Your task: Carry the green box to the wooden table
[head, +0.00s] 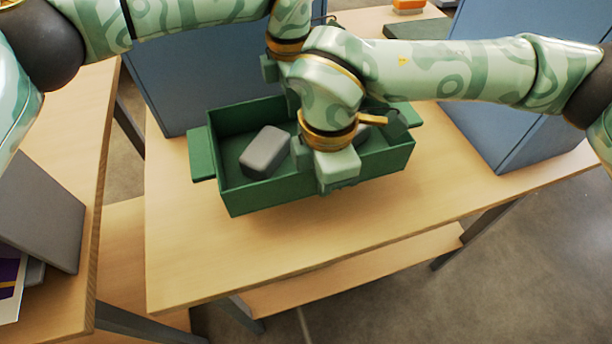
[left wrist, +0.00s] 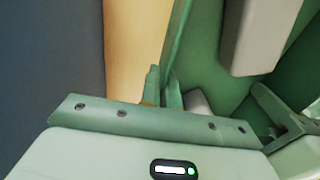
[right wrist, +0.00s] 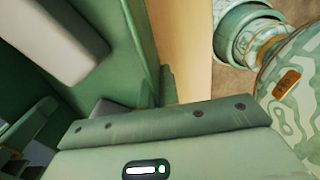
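The green box (head: 290,192) is an open tray with side tabs, on or just above the middle wooden table (head: 330,243); I cannot tell if it touches. A grey block (head: 265,150) lies in it, and a second grey thing is partly hidden by my right arm. My left gripper (head: 290,98) is at the box's far wall. In the left wrist view its fingers (left wrist: 162,88) stand close on both sides of the wall. My right gripper (head: 327,180) is at the near wall, and in the right wrist view its fingers (right wrist: 158,90) also straddle that wall.
Blue panels stand behind the box (head: 195,75) and at the right (head: 525,125). Another wooden table (head: 75,130) at the left bears a grey slab (head: 40,210) and a purple-and-white item. A floor gap separates the tables. An orange thing (head: 408,5) is at the back.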

